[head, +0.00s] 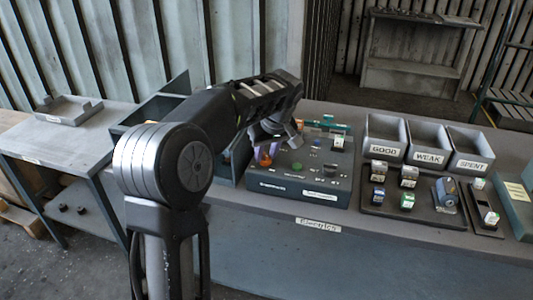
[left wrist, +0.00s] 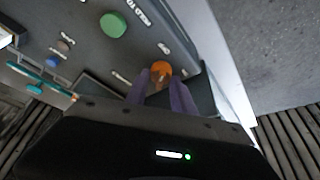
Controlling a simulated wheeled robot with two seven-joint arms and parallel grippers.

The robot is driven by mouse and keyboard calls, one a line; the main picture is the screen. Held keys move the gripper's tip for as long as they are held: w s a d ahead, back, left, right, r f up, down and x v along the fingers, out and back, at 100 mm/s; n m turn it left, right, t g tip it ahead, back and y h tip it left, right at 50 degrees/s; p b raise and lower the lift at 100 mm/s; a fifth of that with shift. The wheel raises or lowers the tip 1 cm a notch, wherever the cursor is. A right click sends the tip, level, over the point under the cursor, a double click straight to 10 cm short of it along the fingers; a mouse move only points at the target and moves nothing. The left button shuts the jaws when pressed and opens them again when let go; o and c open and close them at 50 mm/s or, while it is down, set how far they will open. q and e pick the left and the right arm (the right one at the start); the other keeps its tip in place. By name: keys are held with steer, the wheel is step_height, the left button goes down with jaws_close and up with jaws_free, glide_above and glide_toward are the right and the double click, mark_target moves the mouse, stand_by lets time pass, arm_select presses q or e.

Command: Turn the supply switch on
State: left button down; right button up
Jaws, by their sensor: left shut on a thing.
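The control box (head: 300,187) stands on the bench with several knobs and buttons on its sloping top. An orange knob (head: 265,160) at its left end appears to be the supply switch; its label is not readable. My left gripper (head: 263,153) reaches down over that end, partly hidden by my arm. In the left wrist view, its two purple fingers (left wrist: 162,88) are shut on the orange knob (left wrist: 162,69), one on each side. Which way the knob points is hard to tell. My right gripper is out of view.
A green button (left wrist: 113,25) and a blue knob (head: 315,150) sit on the same panel. Bins marked GOOD (head: 384,151), WEAK (head: 428,158) and SPENT (head: 469,164) stand to the right, behind a dark tray (head: 384,207) with several small blocks. A side table (head: 60,148) is at left.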

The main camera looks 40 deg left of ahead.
arm_select(q)
steer(key=m+t, duration=0.1)
steer(key=m, duration=0.2)
steer(key=shift+s+h+b, duration=0.1)
steer(key=shift+h+b, duration=0.25)
steer(key=shift+h, duration=0.05)
steer(key=m, duration=0.2)
steer(key=shift+a+m+t+h, duration=0.15)
steer(key=shift+m+t+h, duration=0.15)
steer(key=shift+m+h, duration=0.1)
steer(key=m+h, duration=0.1)
steer(key=m, duration=0.1)
steer(key=m+h+p, duration=0.1)
steer(key=m, duration=0.2)
steer(key=shift+a+t, duration=0.15)
steer(key=shift+t, duration=0.15)
steer(key=m+h, duration=0.1)
steer(key=m, duration=0.2)
steer(key=m+h+p, duration=0.1)
steer(key=m, duration=0.2)
steer(key=shift+a, duration=0.1)
steer(key=c, duration=1.1)
jaws_free()
steer(key=shift+r, duration=0.1)
